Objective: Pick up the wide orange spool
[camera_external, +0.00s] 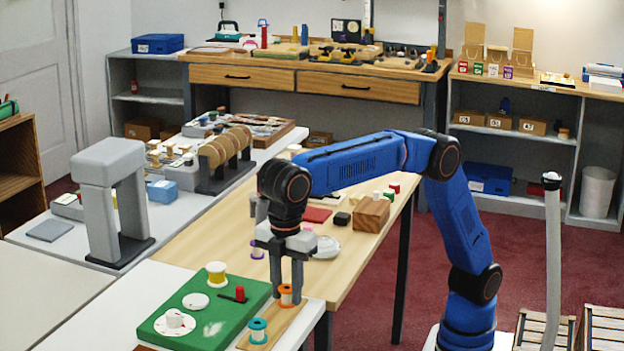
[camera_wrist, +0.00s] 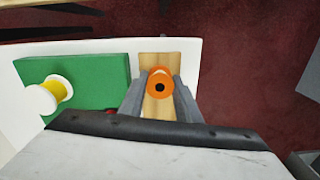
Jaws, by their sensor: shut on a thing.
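The orange spool (camera_external: 286,294) is at the far end of a narrow wooden board (camera_external: 262,327) on the white counter, upright. It also shows in the wrist view (camera_wrist: 160,84) from above, with a dark hole in its top. My gripper (camera_external: 287,290) points down with its grey fingers on either side of the spool. In the wrist view the fingers (camera_wrist: 159,97) are shut on the spool. I cannot tell whether the spool touches the board. A teal spool (camera_external: 258,331) stands at the board's near end.
A green board (camera_external: 170,335) beside the wooden one holds a yellow spool (camera_external: 217,274), white discs and a small red-topped item. A wooden table (camera_external: 213,240) behind carries a wooden block (camera_external: 371,214) and small items. A grey stand (camera_external: 112,200) is at the left.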

